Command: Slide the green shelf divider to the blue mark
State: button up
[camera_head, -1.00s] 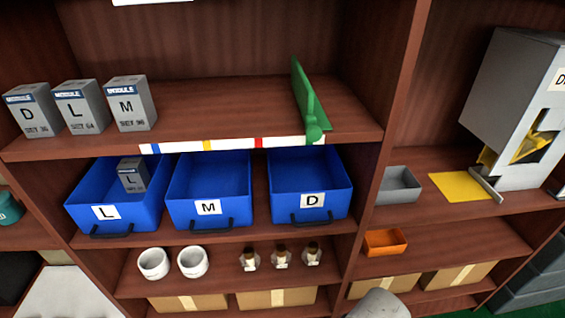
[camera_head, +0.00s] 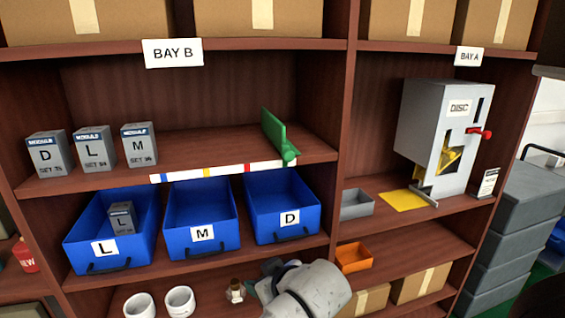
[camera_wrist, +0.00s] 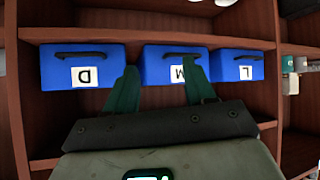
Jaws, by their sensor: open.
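The green shelf divider (camera_head: 273,136) stands upright on the upper shelf of bay B, near its right end. Its front knob is at the right end of a white strip (camera_head: 225,171) along the shelf edge. In the head view my arm's end is low, below the bins.
Boxes D, L and M (camera_head: 139,145) stand on the left of the upper shelf. Blue bins L (camera_head: 105,247), M (camera_head: 203,233) and D (camera_head: 290,218) sit below; bin L holds a box. The shelf between box M and the divider is clear.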

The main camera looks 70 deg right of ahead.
jog(key=d+r+m+t+h, duration=0.25)
jog(key=d+r, duration=0.35)
jog(key=r, duration=0.3)
jog(key=m+h+b, duration=0.2)
jog(key=m+h, duration=0.1)
jog(key=h, duration=0.3)
send_near(290, 157)
jog(key=shift+n, duration=0.25)
jog(key=x, duration=1)
jog(key=shift+w+d+p, duration=0.2)
jog(key=shift+d+p, duration=0.05)
jog(key=shift+p, duration=0.15)
jog(key=shift+c, duration=0.5)
grip_shut()
